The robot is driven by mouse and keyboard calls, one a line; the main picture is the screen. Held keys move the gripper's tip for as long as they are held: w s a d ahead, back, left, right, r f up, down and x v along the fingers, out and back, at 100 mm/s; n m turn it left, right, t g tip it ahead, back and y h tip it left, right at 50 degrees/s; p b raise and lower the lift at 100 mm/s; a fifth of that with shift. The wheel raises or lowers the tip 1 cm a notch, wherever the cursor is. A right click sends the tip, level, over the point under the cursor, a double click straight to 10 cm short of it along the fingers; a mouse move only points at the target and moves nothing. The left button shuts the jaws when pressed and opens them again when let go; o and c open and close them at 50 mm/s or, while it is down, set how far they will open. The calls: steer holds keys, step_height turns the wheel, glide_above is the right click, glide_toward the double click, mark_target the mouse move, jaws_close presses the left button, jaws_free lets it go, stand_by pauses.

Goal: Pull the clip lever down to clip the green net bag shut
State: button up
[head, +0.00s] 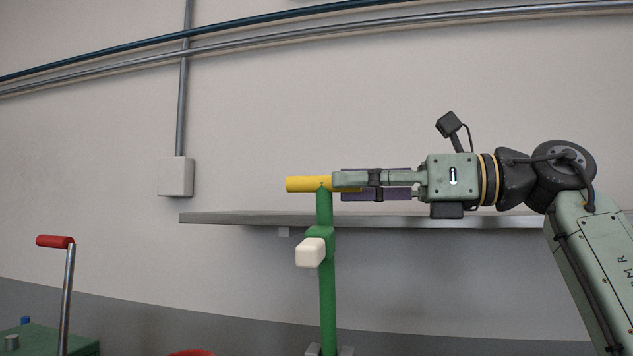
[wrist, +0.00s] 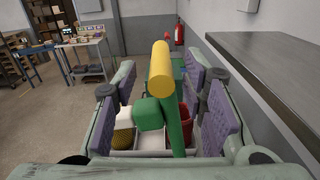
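A green post (head: 327,290) stands upright in the head view with a yellow bar handle (head: 304,184) lying level across its top; I take this to be the clip lever. A cream block (head: 310,252) sits on the post's side below it. My gripper (head: 343,186) comes in level from the right, at the handle's right end. In the wrist view the yellow handle (wrist: 160,66) shows between my two purple-padded fingers (wrist: 165,88), with gaps on both sides. The gripper is open and holds nothing. I cannot make out the green net bag for certain; the post hides part of the area below.
A grey shelf (head: 220,218) runs along the wall behind the post. A red-handled crank (head: 55,242) stands at lower left. In the wrist view a yellow netted item (wrist: 123,137) and a red container (wrist: 187,128) sit below the post. A table (wrist: 88,45) is farther back.

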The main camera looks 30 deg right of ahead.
mark_target(316, 182)
steer(key=x, duration=0.5)
steer(key=shift+w+a+p, duration=0.2)
steer(key=shift+w+p, duration=0.1)
steer(key=shift+c, duration=0.5)
jaws_close()
